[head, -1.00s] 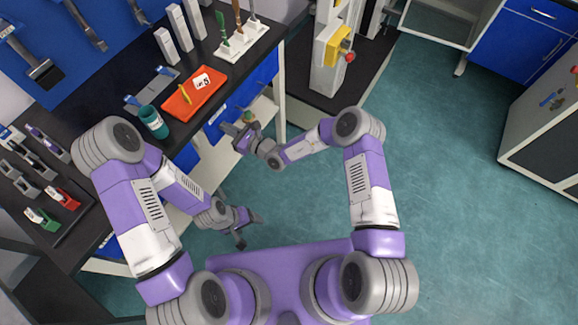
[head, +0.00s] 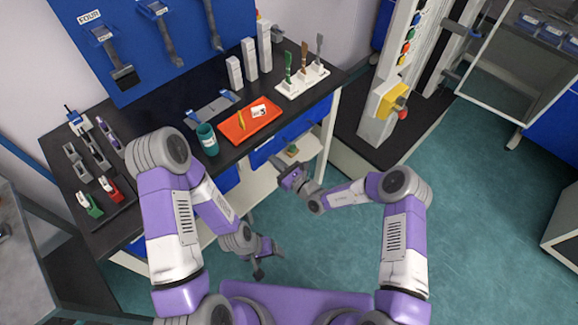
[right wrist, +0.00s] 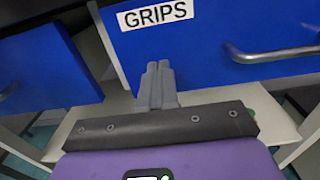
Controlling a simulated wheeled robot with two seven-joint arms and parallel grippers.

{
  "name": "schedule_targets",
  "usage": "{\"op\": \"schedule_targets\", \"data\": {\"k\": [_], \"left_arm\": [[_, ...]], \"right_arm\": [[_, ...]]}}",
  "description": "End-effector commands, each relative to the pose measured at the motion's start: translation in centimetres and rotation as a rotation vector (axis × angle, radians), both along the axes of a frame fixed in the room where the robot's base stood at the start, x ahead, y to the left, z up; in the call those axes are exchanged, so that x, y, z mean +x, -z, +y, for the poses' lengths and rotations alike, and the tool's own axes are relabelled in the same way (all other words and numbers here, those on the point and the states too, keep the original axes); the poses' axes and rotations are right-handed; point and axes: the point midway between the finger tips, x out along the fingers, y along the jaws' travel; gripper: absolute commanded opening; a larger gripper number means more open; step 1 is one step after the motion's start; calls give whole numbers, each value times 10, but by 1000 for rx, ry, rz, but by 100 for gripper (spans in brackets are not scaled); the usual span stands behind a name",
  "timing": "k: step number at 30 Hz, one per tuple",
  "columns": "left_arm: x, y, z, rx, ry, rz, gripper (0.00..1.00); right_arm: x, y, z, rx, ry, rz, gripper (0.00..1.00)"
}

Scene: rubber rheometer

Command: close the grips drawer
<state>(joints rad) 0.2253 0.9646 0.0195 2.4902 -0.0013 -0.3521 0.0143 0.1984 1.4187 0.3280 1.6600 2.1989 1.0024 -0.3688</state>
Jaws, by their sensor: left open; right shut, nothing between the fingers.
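The grips drawer (right wrist: 215,50) has a blue front with a white GRIPS label and a metal handle (right wrist: 270,54) to the label's right. In the head view its blue front (head: 264,152) shows under the bench's front edge. I cannot tell how far it stands out. My right gripper (right wrist: 158,72) is shut and empty, its fingertips at the drawer front just below the label; I cannot tell if they touch. It also shows in the head view (head: 280,166), partly hiding the front. My left gripper (head: 264,262) is open and empty, low in front of the bench.
The black bench top (head: 165,115) carries an orange tray (head: 237,131), a teal cup (head: 207,139), a brush stand (head: 303,84) and a rack of clips. Another blue front (right wrist: 40,70) is left of the drawer. A machine with a yellow box (head: 391,99) stands right.

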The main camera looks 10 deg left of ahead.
Motion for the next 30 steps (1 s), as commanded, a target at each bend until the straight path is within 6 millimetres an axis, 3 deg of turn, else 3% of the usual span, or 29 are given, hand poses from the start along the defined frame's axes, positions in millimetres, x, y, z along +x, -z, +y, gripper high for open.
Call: {"op": "schedule_targets", "data": {"k": [1,6,15,26,30], "left_arm": [[0,-10,0,0,1,1,78],[0,-18,0,0,1,0,78],[0,-26,0,0,1,0,78],[0,-26,0,0,1,1,78],[0,-26,0,0,1,1,78]], "right_arm": [[-7,-3,-11,-1,2,5,0],[-34,-1,-43,-2,1,6,0],[-64,1,-77,-3,-1,3,0],[-69,2,-81,-4,-7,2,0],[-88,1,-70,-42,-112,3,0]]}}
